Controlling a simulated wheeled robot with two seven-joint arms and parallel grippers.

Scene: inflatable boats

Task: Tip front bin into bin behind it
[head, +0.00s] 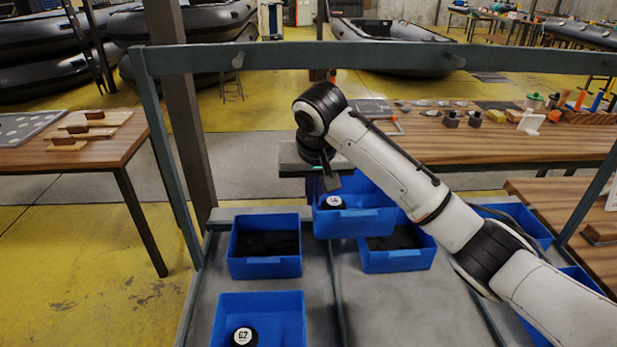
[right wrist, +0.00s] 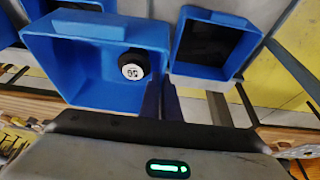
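A blue bin (head: 355,222) with a black round piece with a white label (head: 333,202) inside is held above the tray surface by my right gripper (head: 325,180). It looks roughly level. In the right wrist view the held bin (right wrist: 70,75) is at the left, and my gripper fingers (right wrist: 162,105) are at its side wall; the exact grip is partly hidden. Another blue bin (head: 400,262) with dark contents stands partly hidden below and right of the held bin. My left gripper is not in view.
Two more blue bins stand at the left: one with dark contents (head: 265,267), one nearer with a black piece (head: 243,337). More blue bins show at the right, behind my arm. A grey frame bar (head: 400,55) crosses above. A wooden table (head: 450,145) stands behind.

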